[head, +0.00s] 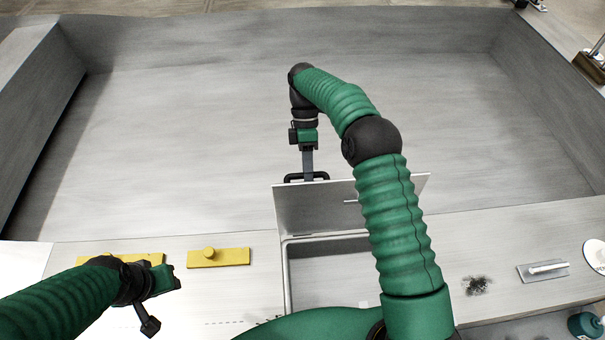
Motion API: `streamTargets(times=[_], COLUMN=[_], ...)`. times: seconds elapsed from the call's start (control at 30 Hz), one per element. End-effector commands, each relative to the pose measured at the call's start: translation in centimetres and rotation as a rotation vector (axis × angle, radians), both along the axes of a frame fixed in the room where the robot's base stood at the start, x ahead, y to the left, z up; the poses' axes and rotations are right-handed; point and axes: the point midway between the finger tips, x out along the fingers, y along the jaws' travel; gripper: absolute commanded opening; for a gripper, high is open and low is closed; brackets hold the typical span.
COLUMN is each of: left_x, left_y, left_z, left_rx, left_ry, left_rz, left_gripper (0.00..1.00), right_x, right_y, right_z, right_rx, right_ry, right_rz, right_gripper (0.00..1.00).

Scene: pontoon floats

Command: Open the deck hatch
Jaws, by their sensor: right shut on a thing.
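The deck hatch lid (315,208) is a grey metal panel standing raised on the far side of a rectangular opening (287,275) in the pale deck. A dark handle (292,178) sits at the lid's upper edge. My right gripper (308,175) points down and is shut on this handle. My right arm hides the right part of the lid and opening. My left gripper (172,278) is at the lower left, over the deck near the yellow plates, apart from the hatch. I cannot tell whether its jaws are apart.
Two yellow plates (232,257) lie left of the hatch, one with a round knob. A trowel-like tool (543,269), a dark patch of bristles or grit (476,286) and a teal bottle (585,324) are at right. A wide empty walled metal area (190,130) lies beyond.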

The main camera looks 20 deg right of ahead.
Motion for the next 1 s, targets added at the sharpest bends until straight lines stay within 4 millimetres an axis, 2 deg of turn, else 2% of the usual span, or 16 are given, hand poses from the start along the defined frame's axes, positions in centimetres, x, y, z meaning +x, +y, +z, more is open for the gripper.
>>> streamTargets(times=[0.47,0.5,0.63,0.9,1.0], left_x=[0.00,0.00,0.00,0.00,0.00], left_y=[-0.01,-0.01,-0.01,-0.01,-0.01], left_z=[-0.02,-0.02,-0.01,-0.01,-0.58], left_rx=[0.000,0.000,0.000,0.000,0.000], left_ry=[0.000,0.000,0.000,0.000,0.000], left_rz=[0.000,0.000,0.000,0.000,0.000], left_gripper=[0.36,0.36,0.36,0.36,0.36], right_x=[-0.01,-0.02,-0.01,-0.01,0.07], right_y=[-0.18,-0.19,-0.18,-0.19,-0.19], right_z=[-0.26,-0.25,-0.18,-0.07,0.06], right_rx=[0.003,0.003,0.003,0.004,0.003], right_ry=[0.012,0.013,0.011,0.009,0.007], right_rz=[-0.001,-0.002,-0.001,-0.001,-0.001], right_gripper=[0.00,0.20,0.37,0.38,0.38])
